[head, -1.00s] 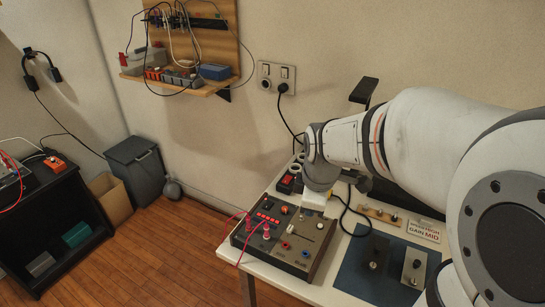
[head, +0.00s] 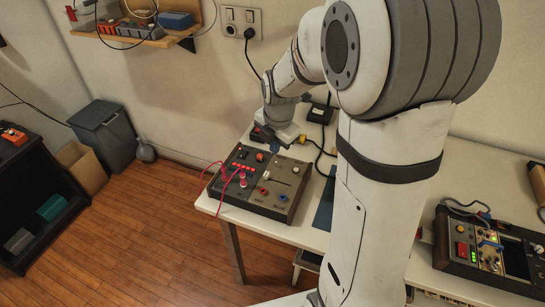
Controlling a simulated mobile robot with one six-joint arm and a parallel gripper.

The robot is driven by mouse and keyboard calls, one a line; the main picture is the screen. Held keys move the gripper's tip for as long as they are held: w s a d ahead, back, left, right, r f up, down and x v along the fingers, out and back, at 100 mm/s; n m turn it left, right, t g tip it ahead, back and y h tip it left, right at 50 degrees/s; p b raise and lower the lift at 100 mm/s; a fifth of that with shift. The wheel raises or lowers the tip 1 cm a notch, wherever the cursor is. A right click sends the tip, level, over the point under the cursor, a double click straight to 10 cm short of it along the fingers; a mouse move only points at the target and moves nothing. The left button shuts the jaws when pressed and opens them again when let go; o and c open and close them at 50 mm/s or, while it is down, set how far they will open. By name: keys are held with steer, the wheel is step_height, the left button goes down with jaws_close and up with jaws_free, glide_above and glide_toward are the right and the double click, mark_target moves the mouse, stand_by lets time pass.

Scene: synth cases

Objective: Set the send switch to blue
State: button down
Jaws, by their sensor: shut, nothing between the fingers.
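A dark box with wooden ends (head: 239,196) stands at the table's near left corner. Its top carries a row of red lights, red leads on pink plugs, and a grey panel. On this panel are a red jack (head: 263,190), a blue jack (head: 283,197) and a pale-tipped control (head: 295,170) at its back right. I cannot read labels or tell which control is the send switch or how it is set. My gripper (head: 279,143) is shut and empty, just behind the box's back edge in the picture. Its fingertips are small and hard to make out.
My arm hides the table's middle. A second device with lit indicators (head: 455,250) stands at the right. A black block (head: 321,113) and cables lie behind the box. A grey bin (head: 104,135) and cardboard box (head: 82,168) stand on the wooden floor.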

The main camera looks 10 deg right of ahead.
mark_target(272, 170)
steer(key=x, duration=0.9)
steer(key=shift+f, duration=0.3)
steer(key=shift+w+a, duration=0.1)
